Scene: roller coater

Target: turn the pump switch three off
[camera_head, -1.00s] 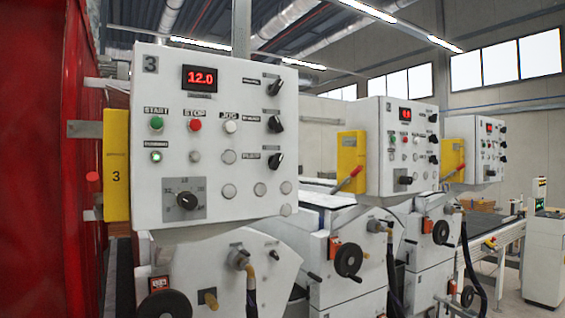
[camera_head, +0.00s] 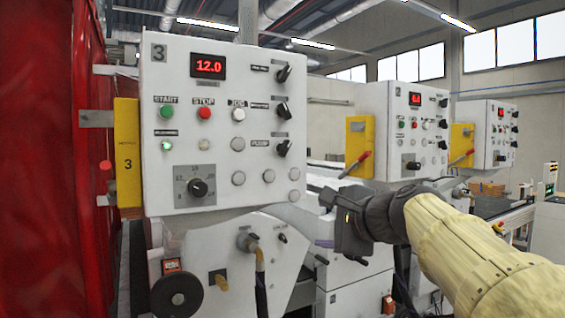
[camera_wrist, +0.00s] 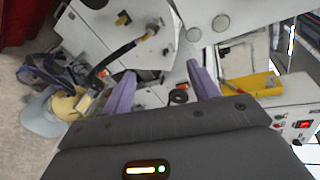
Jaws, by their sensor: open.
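Control panel 3 (camera_head: 222,100) is a white box with a red 12.0 display, at left in the head view. Its pump switch (camera_head: 284,148) is a black knob beside the PUMP label, lowest of the column of black knobs on the right side, turned at a slant. My gripper (camera_head: 330,238) is in front of the machines, below and right of the panel, apart from the switch. In the wrist view my gripper (camera_wrist: 160,90) shows two purple fingers spread apart with nothing held between them. The pump switch is not seen in the wrist view.
Two similar panels, one (camera_head: 404,128) and another (camera_head: 494,135), stand farther right. A yellow box (camera_head: 127,150) marked 3 is on the panel's left side. A handwheel (camera_head: 176,297) and a hose (camera_head: 260,265) sit below. Open air lies between gripper and panel.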

